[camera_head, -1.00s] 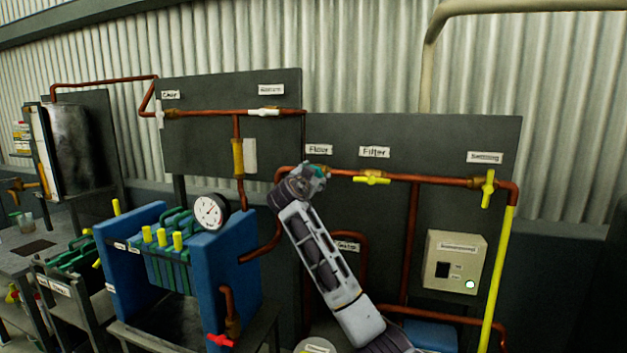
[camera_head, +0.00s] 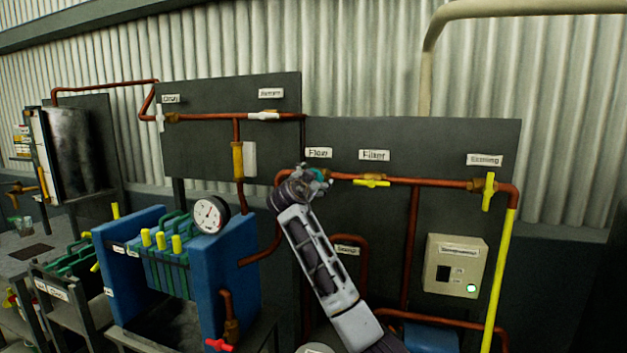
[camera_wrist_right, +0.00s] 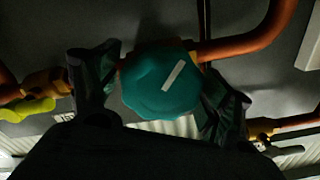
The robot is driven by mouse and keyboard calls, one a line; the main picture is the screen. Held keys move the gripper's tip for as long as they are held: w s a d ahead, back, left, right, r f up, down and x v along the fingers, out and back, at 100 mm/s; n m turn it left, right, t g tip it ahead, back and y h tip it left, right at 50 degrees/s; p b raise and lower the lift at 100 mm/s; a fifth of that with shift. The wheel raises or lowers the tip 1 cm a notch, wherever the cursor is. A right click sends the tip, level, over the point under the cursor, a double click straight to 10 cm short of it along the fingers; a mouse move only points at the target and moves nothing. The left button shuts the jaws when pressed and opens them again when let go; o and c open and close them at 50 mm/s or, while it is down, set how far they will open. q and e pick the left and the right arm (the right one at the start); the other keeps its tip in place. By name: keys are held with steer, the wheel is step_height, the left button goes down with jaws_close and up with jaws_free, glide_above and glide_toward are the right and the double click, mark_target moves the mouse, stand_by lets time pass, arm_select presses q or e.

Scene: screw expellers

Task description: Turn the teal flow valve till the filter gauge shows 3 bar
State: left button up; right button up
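The teal flow valve (camera_wrist_right: 163,82) is a faceted knob with a white line mark, tilted in the right wrist view. My right gripper (camera_wrist_right: 160,92) has a dark finger on each side of the knob, close against it. In the head view the gripper (camera_head: 312,178) is at the pipe just under the Flow label (camera_head: 318,152), hiding most of the teal valve (camera_head: 320,172). The round white gauge (camera_head: 210,214) is on the blue filter press (camera_head: 228,270); its needle shows, but the scale is too small to read. My left gripper is out of view.
A yellow lever valve (camera_head: 371,183) sits right of the gripper under the Filter label (camera_head: 374,155). Another yellow lever (camera_head: 488,191) is further right. Copper pipe (camera_head: 415,179) runs along the dark panel (camera_head: 450,140). A beige control box (camera_head: 455,264) is lower right.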

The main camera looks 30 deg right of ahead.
steer(key=v, duration=1.2)
stand_by(0.6)
stand_by(0.5)
